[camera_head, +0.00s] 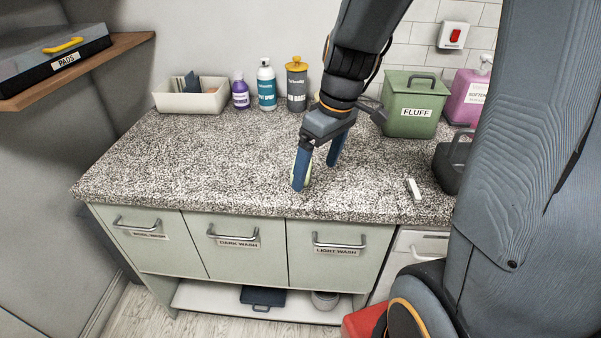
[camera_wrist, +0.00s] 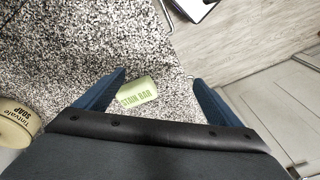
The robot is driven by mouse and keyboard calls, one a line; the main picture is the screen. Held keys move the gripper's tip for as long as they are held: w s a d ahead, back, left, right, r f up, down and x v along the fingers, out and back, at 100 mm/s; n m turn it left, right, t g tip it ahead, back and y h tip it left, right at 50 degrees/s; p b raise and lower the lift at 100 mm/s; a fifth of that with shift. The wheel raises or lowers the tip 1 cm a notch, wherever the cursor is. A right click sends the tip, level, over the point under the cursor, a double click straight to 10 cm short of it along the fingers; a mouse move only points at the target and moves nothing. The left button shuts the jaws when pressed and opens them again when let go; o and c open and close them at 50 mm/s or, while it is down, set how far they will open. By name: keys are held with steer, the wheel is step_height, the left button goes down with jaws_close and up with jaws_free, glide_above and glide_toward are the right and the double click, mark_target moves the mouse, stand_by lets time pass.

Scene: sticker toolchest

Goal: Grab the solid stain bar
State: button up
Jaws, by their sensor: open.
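The stain bar (camera_wrist: 137,93) is a pale green block with a STAIN BAR label, lying on the speckled countertop (camera_head: 190,165). In the wrist view it shows between the two blue fingers of my gripper (camera_wrist: 163,80), nearer the left finger. My gripper is open and points down over the counter near its front edge in the head view (camera_head: 317,176). A pale sliver beside its left fingertip there looks like the bar, mostly hidden by that finger. I cannot tell whether the finger touches it.
A purple bottle (camera_head: 240,94), a teal-labelled bottle (camera_head: 266,88) and a grey canister (camera_head: 297,88) stand behind. A green FLUFF bin (camera_head: 414,108) is at the back right. A small white object (camera_head: 413,189) lies right of my gripper. The left counter is clear.

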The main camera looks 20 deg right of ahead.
steer(key=w+n, duration=0.2)
steer(key=w+d+r+n+y+b, duration=0.1)
steer(key=w+n, duration=0.1)
steer(key=w, duration=0.1)
steer(key=w+n+y, duration=0.1)
steer(key=w+n, duration=0.1)
steer(key=w, duration=0.1)
steer(key=shift+d+r+t+b, duration=0.15)
steer(key=shift+t+b, duration=0.15)
steer(key=shift+s+p+x, duration=0.2)
steer(key=shift+p+x, duration=0.4)
steer(key=shift+x, duration=1.3)
steer(key=shift+s+p+x, duration=0.2)
steer(key=shift+p+x, duration=0.35)
steer(key=shift+x, duration=1.3)
